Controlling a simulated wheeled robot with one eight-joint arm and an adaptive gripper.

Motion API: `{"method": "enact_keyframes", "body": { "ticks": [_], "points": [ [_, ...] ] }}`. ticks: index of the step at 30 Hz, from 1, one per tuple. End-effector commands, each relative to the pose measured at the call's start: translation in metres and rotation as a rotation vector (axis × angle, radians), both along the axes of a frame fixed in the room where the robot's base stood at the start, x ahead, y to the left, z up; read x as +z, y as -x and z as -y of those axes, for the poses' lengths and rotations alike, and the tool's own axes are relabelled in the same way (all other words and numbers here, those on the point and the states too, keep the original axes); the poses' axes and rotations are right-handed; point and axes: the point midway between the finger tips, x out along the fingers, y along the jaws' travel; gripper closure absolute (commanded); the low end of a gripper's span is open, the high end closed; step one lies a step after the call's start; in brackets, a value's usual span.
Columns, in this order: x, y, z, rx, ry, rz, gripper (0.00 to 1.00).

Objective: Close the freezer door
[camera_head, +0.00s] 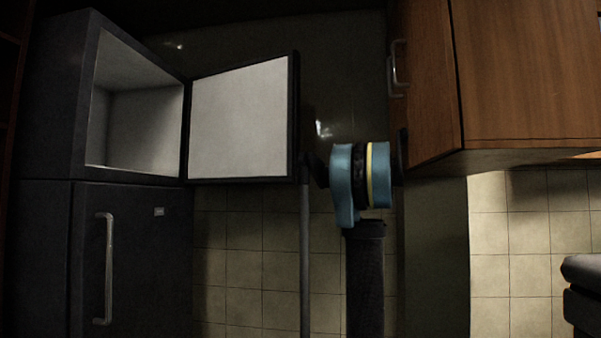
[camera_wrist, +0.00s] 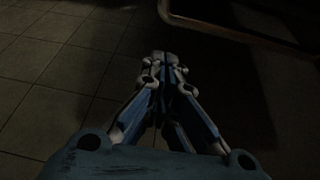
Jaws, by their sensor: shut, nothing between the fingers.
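The dark fridge stands at the left of the head view. Its upper freezer compartment (camera_head: 140,118) is open and looks empty, with pale inner walls. The freezer door (camera_head: 240,118) is swung wide open to the right, with its pale inner face showing. My blue arm segment is just right of the door's free edge; I cannot tell whether they touch. My gripper (camera_wrist: 170,65) shows in the wrist view, with its fingers together and nothing between them, above a dim tiled floor. My fingers cannot be made out in the head view.
The lower fridge door (camera_head: 135,260) is shut and has a vertical handle (camera_head: 104,268). Wooden cabinets (camera_head: 530,70) hang at the right, close to my arm. A dark rimmed edge (camera_wrist: 240,32) crosses the wrist view's upper right; I cannot tell what it belongs to.

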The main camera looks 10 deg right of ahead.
Motion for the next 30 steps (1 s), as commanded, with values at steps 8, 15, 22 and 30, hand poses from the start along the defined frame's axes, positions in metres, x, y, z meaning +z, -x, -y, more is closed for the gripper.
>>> {"method": "enact_keyframes", "body": {
  "ticks": [8,15,22,30],
  "points": [
    [0.031,-0.013,0.015,-0.006,-0.023,0.062,1.00],
    [0.030,-0.033,-0.009,-0.006,-0.021,0.061,1.00],
    [0.030,-0.059,-0.040,-0.008,-0.022,0.060,1.00],
    [0.030,-0.052,-0.054,-0.013,-0.022,0.060,1.00]
  ]
}}
